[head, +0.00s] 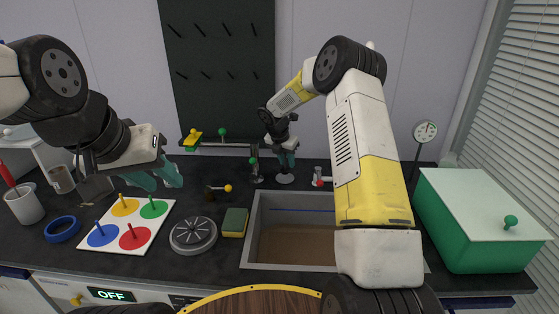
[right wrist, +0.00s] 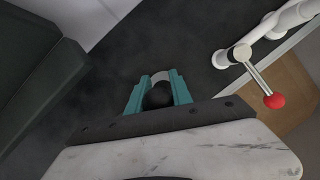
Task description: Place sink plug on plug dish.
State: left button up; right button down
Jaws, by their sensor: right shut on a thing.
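My right gripper (head: 285,160) is at the back of the counter, behind the sink, pointing down. In the right wrist view its teal fingers (right wrist: 158,92) are shut on a dark rounded thing, which I take to be the sink plug (right wrist: 158,96). A pale round dish, likely the plug dish (head: 285,178), lies directly below the gripper in the head view. A pale rim (right wrist: 160,76) shows just beyond the fingertips; I cannot tell whether the plug touches it. My left gripper (head: 155,180) is open and empty above the left counter, near the coloured board.
A sponge (head: 234,222), grey round disc (head: 193,235) and colour board (head: 128,225) stand left. A green box (head: 480,225) is right.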

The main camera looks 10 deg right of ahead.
jog(key=shift+f, duration=1.1)
jog(key=shift+f, duration=0.2)
jog(key=c, duration=1.1)
grip_release()
jog(key=shift+c, duration=0.2)
